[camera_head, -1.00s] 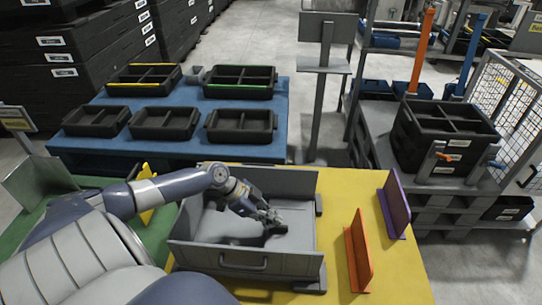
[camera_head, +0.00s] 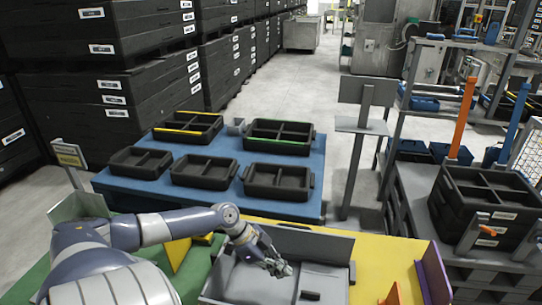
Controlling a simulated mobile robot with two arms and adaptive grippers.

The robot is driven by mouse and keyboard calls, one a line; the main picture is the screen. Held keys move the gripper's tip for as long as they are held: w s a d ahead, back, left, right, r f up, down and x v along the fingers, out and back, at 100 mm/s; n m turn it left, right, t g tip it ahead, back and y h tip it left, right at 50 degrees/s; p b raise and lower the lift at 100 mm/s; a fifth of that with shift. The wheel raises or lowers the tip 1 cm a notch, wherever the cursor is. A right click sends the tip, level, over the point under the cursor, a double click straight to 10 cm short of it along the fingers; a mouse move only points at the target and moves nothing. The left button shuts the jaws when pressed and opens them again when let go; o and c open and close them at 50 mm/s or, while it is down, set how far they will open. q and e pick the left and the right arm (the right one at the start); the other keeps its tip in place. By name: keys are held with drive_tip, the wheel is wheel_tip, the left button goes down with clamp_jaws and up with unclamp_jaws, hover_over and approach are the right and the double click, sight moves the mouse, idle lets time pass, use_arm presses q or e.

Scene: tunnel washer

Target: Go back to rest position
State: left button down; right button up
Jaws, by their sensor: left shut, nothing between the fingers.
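My left gripper (camera_head: 279,267) is shut and empty. It is over the grey metal tray (camera_head: 336,245) on the yellow table top, near the tray's left half. My left arm reaches in from the lower left. A small dark piece (camera_head: 310,296) lies on the tray floor, to the right of and below the gripper, apart from it. The near part of the tray is cut off by the bottom edge. My right gripper is not in view.
A blue table (camera_head: 309,210) behind holds several black divided trays (camera_head: 203,171). An orange divider (camera_head: 392,295) and a purple divider (camera_head: 433,273) stand at the right. A black crate (camera_head: 485,205) sits on a grey stand. Stacked black crates (camera_head: 110,45) fill the back left.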

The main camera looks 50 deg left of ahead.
use_arm(q)
drive_tip(key=shift+s+a+r, duration=0.15)
drive_tip(key=shift+s+a, duration=0.25)
drive_tip(key=shift+a, duration=0.15)
drive_tip(key=shift+s+a+r, duration=0.15)
drive_tip(key=shift+s+a, duration=0.25)
drive_tip(key=shift+a, duration=0.1)
